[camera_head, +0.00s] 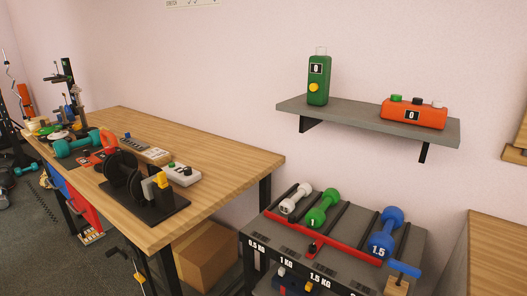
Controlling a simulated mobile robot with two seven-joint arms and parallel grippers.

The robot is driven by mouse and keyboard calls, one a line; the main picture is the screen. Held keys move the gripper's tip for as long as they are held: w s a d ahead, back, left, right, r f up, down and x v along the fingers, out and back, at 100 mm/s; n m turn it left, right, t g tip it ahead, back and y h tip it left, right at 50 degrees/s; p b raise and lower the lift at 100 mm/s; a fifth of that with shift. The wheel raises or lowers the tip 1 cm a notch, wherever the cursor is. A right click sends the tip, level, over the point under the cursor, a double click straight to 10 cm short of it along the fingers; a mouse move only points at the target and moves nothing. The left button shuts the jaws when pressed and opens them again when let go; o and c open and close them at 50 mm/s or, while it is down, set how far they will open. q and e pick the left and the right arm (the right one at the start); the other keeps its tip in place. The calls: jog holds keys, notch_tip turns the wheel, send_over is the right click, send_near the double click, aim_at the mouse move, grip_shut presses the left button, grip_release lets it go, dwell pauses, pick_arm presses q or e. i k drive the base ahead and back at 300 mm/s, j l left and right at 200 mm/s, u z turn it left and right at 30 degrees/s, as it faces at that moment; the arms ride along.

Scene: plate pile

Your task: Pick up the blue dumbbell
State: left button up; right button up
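The blue dumbbell (386,234) lies on the right part of a grey rack (330,253) at the lower right, between dark dividers. Its near head is marked 1.5. A green dumbbell (322,209) marked 1 and a white dumbbell (296,199) lie to its left in the same rack. Neither of my grippers is in view, and nothing is seen holding the blue dumbbell.
A grey wall shelf (365,122) above the rack holds a green device (319,80) and an orange box (414,113). A blue-topped handle (405,268) stands close by the blue dumbbell. A cluttered wooden table (220,160) is at left, another wooden surface (500,240) at right.

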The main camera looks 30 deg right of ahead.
aim_at(381, 245)
jog(key=z, duration=1.75)
jog(key=j+u, duration=0.25)
